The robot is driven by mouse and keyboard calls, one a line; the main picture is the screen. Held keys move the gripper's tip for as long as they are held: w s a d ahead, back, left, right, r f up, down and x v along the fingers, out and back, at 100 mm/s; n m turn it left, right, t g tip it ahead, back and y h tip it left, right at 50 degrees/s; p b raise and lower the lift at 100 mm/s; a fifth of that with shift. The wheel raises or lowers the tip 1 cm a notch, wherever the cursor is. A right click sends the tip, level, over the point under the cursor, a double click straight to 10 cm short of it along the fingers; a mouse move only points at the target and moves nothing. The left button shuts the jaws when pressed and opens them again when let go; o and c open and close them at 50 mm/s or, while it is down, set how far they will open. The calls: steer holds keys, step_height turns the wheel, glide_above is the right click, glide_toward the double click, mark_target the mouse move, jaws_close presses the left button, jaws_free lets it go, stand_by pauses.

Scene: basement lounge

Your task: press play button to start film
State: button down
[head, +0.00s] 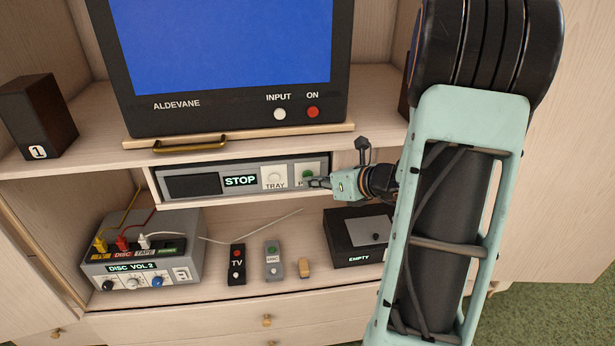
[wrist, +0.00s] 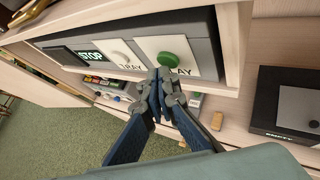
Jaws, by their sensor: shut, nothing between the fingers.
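The disc player (head: 208,184) sits in the middle shelf slot, and its display reads STOP. It has a round white TRAY button (head: 273,176) and, to the right, a round green PLAY button (head: 308,175); the green button (wrist: 173,59) is clear in the wrist view. My gripper (head: 318,183) is shut and empty. Its fingertips (wrist: 160,75) are at the player's front, just below and left of the green button in the wrist view; I cannot tell whether they touch the panel. The TV (head: 235,45) above shows a plain blue screen.
On the lower shelf stand a grey amplifier box (head: 190,250) with plugged cables, a TV remote (head: 237,265), a grey remote (head: 273,262), a small wooden block (head: 305,267) and a black box marked EMPTY (head: 350,232). A speaker (head: 40,120) stands at left.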

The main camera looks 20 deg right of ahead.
steer(key=shift+w, duration=0.35)
steer(key=shift+s, duration=0.45)
steer(key=shift+s, duration=0.1)
steer(key=s, duration=0.2)
steer(key=s+a, duration=0.1)
steer(key=s, duration=0.2)
steer(key=shift+s+a+b, duration=0.3)
steer(key=shift+a+b, duration=0.05)
steer(key=shift+b, duration=0.05)
stand_by(0.6)
